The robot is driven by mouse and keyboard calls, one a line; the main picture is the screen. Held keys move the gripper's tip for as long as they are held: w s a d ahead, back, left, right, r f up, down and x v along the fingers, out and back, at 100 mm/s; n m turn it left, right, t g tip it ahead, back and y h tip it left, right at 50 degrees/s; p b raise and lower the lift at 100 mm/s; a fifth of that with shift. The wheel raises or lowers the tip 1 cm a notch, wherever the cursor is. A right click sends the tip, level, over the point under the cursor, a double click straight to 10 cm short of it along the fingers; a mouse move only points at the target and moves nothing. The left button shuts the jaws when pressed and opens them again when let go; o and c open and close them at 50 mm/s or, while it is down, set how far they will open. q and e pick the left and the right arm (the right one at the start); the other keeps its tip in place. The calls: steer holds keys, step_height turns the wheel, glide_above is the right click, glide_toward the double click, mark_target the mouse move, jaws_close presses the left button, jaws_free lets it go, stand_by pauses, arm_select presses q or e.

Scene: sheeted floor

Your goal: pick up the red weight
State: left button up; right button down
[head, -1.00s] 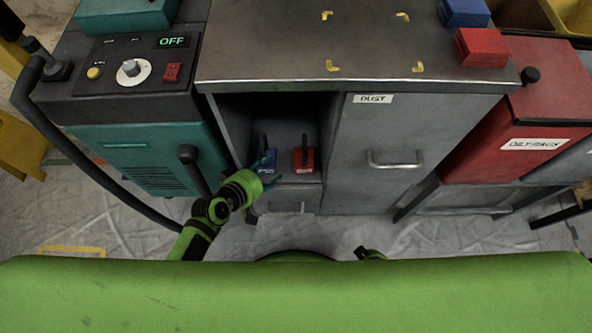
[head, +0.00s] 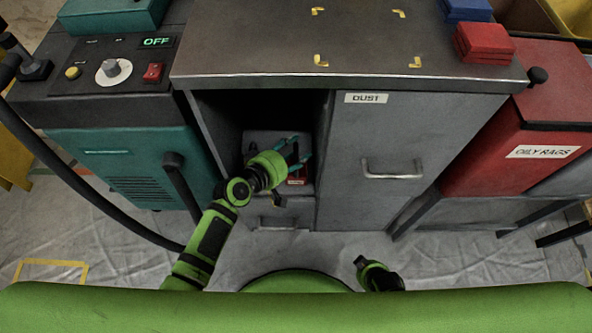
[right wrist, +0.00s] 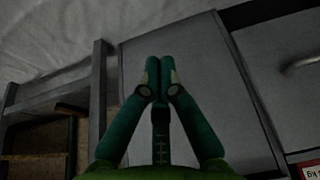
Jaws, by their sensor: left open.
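The red weight (head: 297,181) is inside the open compartment of the grey cabinet. Only a small part of it shows, with a pale label; my left gripper hides the rest. My left gripper (head: 297,152) is open, reaching into the compartment in front of and over the red weight. I cannot tell whether the fingers touch it. My right gripper (head: 361,263) is low in the head view, away from the weight. In the right wrist view its fingers (right wrist: 160,66) are together with nothing visible between them.
The cabinet's top edge (head: 345,83) overhangs the compartment, and its closed dust door (head: 400,150) is to the right. A teal machine (head: 130,150) with a hose stands left. Red blocks (head: 484,42) and a blue block (head: 465,10) lie on top. A red oily rags bin (head: 545,120) is right.

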arm_select(q)
jaws_close()
steer(key=shift+w+r, duration=0.15)
steer(key=shift+r, duration=0.1)
steer(key=shift+r, duration=0.1)
